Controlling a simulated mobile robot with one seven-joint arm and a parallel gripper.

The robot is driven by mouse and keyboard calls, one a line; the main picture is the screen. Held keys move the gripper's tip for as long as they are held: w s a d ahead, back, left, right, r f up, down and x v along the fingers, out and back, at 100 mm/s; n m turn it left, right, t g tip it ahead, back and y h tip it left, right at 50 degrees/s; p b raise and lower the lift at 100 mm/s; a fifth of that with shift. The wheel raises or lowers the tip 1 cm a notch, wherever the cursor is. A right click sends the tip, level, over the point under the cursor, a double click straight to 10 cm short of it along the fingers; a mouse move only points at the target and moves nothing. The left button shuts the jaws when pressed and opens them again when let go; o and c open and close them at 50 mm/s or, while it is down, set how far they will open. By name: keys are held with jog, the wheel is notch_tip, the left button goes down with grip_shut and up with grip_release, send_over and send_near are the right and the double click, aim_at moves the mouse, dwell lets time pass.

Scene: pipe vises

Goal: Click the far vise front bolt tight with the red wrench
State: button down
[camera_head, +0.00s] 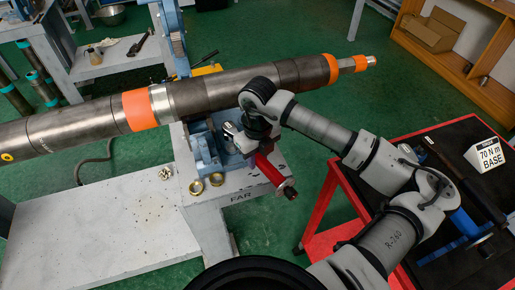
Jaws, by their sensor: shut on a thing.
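The far vise (207,150) is blue and stands on a grey stand marked FAR, under a long dark pipe (210,97) with orange bands. My gripper (247,143) is at the right side of the vise, pointing down, and is shut on the red wrench (270,170). The wrench's red handle slants down to the right, past the stand's edge. A silver round part (232,128) shows just left of my gripper. The front bolt is not clearly seen; my gripper and the vise cover that spot, so I cannot tell whether the wrench is on it.
Brass rings (196,188) lie on the stand by the vise. A red cart (335,195) with dark top stands at the right, holding a sign reading 70 N m BASE (487,154) and a blue tool (455,235). A pale bench (110,220) is at the left. Green floor shows between.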

jog(key=shift+s+r, duration=0.1)
jog(key=shift+s, duration=0.05)
jog(key=shift+d+f+b, duration=0.15)
jog(key=shift+f+b, duration=0.05)
jog(key=shift+b, duration=0.95)
jog(key=shift+f+b, duration=0.85)
jog(key=shift+b, duration=0.25)
jog(key=shift+f+b, duration=1.5)
jog(key=shift+b, duration=0.5)
dwell(0.5)
jog(key=shift+s+f+b, duration=0.1)
jog(key=shift+s+b, duration=0.1)
jog(key=shift+b, duration=0.4)
dwell(1.1)
jog(key=shift+a, duration=0.25)
jog(key=shift+s+a+m, duration=0.15)
jog(key=shift+m, duration=0.25)
jog(key=shift+s+a+b, duration=0.1)
jog(key=shift+a+b, duration=0.1)
jog(key=shift+b, duration=0.25)
